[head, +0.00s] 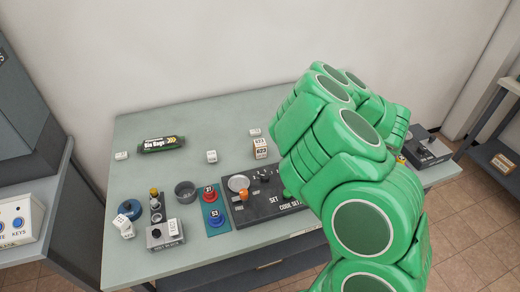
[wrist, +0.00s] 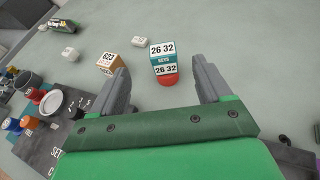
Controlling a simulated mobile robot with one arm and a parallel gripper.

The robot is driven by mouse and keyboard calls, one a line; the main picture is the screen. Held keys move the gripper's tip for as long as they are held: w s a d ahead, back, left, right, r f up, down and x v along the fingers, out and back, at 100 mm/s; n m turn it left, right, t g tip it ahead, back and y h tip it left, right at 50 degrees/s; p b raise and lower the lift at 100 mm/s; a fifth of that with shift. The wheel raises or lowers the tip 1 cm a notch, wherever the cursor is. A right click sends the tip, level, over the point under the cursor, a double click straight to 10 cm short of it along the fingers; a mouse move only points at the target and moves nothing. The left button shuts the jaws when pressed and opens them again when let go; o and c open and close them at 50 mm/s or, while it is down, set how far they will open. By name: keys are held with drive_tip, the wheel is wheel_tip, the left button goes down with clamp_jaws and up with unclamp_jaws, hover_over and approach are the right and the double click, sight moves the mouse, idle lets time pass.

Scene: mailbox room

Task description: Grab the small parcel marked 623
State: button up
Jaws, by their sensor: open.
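The small parcel marked 623 (head: 260,148) is a brown cardboard box with white number labels, standing on the grey-green table. In the wrist view the parcel (wrist: 109,62) lies just left of my left finger, apart from or partly behind it. My gripper (wrist: 160,70) is open over the table with its fingers pointing away from the camera. Between and beyond its fingertips stands a white and teal block (wrist: 163,55) reading 26 32, with a red base. Nothing is held. In the head view my green arm hides the gripper and this block.
Left of the parcel are a console (head: 268,203) with a round dish, red and blue knobs on a teal plate (head: 216,222), and a grey cup (head: 185,191). Small white blocks (head: 211,156) and a dark Big Bags package (head: 161,144) lie on the table. The table's back left is mostly clear.

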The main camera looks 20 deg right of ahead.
drive_tip(key=w+a+f+m+g+h, duration=0.2)
drive_tip(key=w+a+m+h, duration=0.2)
drive_tip(key=w+a+m, duration=0.45)
drive_tip(key=w+a+f+m+g+h, duration=0.25)
drive_tip(key=w+a+h, duration=0.25)
drive_tip(key=w, duration=0.7)
wheel_tip(320, 180, up, 6)
drive_tip(key=m+g+h, duration=0.9)
drive_tip(key=m+h, duration=0.1)
drive_tip(key=m, duration=0.3)
hover_over(254, 149)
drive_tip(key=a, duration=0.2)
wheel_tip(254, 149, down, 13)
drive_tip(key=shift+s+f, duration=0.1)
drive_tip(key=shift+f, duration=0.1)
drive_tip(key=shift+y, duration=0.3)
drive_tip(key=shift+x, duration=2.6)
